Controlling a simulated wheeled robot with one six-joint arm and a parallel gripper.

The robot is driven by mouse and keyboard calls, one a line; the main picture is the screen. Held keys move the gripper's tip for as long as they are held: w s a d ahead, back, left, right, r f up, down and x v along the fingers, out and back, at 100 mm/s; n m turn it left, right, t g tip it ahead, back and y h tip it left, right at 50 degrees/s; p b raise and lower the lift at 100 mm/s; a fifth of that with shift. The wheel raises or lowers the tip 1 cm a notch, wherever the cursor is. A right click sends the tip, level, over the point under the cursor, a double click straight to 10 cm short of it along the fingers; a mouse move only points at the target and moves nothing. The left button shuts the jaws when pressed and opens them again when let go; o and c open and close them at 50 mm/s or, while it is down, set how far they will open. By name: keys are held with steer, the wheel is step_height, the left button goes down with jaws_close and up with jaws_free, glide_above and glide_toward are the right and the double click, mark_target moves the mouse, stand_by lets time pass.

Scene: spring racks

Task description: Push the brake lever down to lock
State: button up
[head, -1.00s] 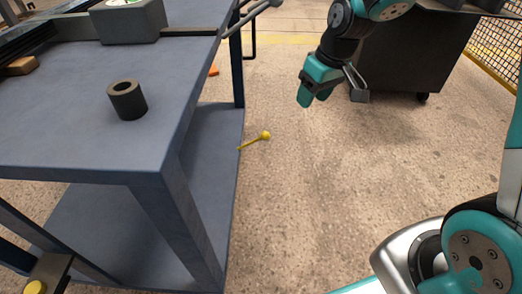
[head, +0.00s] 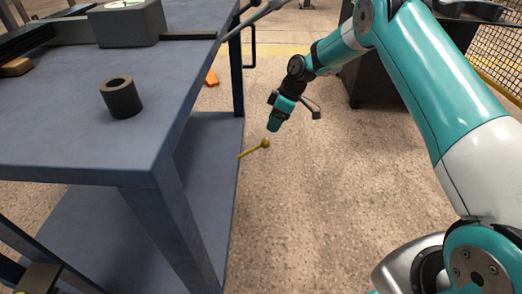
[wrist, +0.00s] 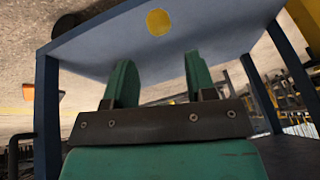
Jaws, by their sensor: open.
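The brake lever (head: 252,149) is a thin yellow rod with a round knob, sticking out to the right from the side of the blue-grey table frame. It slopes up toward its knob. My gripper (head: 273,126) points down just above and to the right of the knob, apparently apart from it. In the wrist view my gripper (wrist: 159,62) shows two green fingers spread open with nothing between them. A yellow disc, apparently the knob (wrist: 158,21), shows ahead of the gap between the fingertips. The rod is hidden there.
The blue-grey table (head: 60,135) fills the left, with a lower shelf (head: 100,235). A dark hollow cylinder (head: 120,97) and a grey box (head: 130,25) stand on top. An orange piece (head: 211,78) shows beyond the table edge. The floor (head: 330,200) right of the table is clear.

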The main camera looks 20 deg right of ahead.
mark_target(261, 144)
steer(key=b+x, duration=0.4)
steer(key=x, duration=0.6)
steer(key=shift+a+f, duration=0.1)
steer(key=shift+f, duration=0.15)
jaws_close()
